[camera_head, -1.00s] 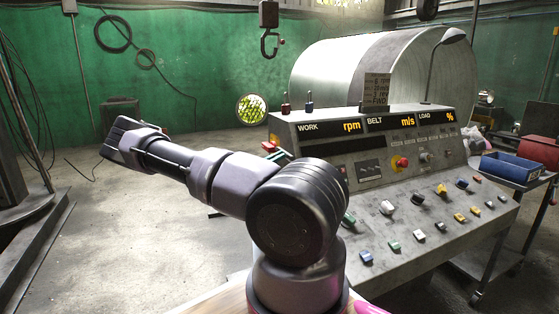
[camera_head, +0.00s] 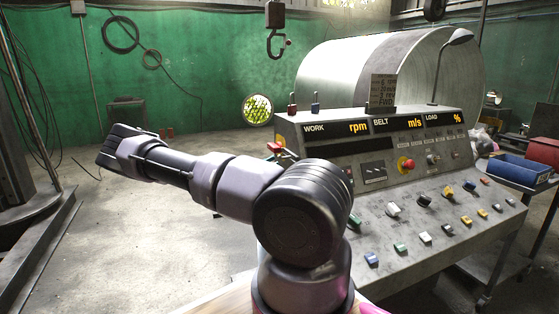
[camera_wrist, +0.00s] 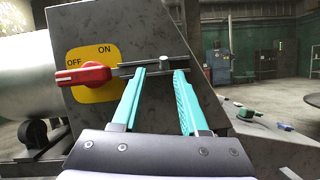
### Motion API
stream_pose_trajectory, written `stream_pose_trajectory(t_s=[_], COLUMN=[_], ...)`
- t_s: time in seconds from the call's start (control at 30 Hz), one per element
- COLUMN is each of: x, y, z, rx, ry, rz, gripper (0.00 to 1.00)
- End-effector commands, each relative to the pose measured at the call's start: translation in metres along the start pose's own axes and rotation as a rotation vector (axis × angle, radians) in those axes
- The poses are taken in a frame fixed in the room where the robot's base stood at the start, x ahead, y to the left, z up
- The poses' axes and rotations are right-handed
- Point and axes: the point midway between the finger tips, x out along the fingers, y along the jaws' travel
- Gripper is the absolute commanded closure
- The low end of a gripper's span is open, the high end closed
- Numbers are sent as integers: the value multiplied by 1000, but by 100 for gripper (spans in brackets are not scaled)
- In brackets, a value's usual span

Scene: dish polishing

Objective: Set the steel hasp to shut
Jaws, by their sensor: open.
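In the wrist view, the steel hasp (camera_wrist: 140,68) is a flat grey bar on the side of the control console, running level to the right of a red handle (camera_wrist: 84,76). A small steel post (camera_wrist: 163,63) stands at the bar. The handle lies across a yellow OFF/ON plate (camera_wrist: 97,58) and points left, toward OFF. My gripper (camera_wrist: 158,74) has two teal fingers, spread apart and empty. Their tips overlap the bar in the picture; contact cannot be told. In the head view the hasp is hidden, and my arm reaches out to the left.
The console (camera_head: 400,190) carries many knobs and a red button, with a large metal drum (camera_head: 385,75) behind it. A hook (camera_head: 276,40) hangs overhead. A cart with a blue bin (camera_head: 515,167) stands at the right. Floor left of the console is open.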

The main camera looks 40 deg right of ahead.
Motion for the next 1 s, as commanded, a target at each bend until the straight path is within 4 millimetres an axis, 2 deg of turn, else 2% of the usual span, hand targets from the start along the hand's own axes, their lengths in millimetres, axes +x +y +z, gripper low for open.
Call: stream_pose_trajectory(t_s=[0.1, 0.33, 1.0], x=[-25, -52, -54], y=[0, 0, -2], z=[0, 0, 1], rx=[2, 1, 5], ry=[0, 0, 19], rz=[3, 0, -18], gripper=[56, 56, 56])
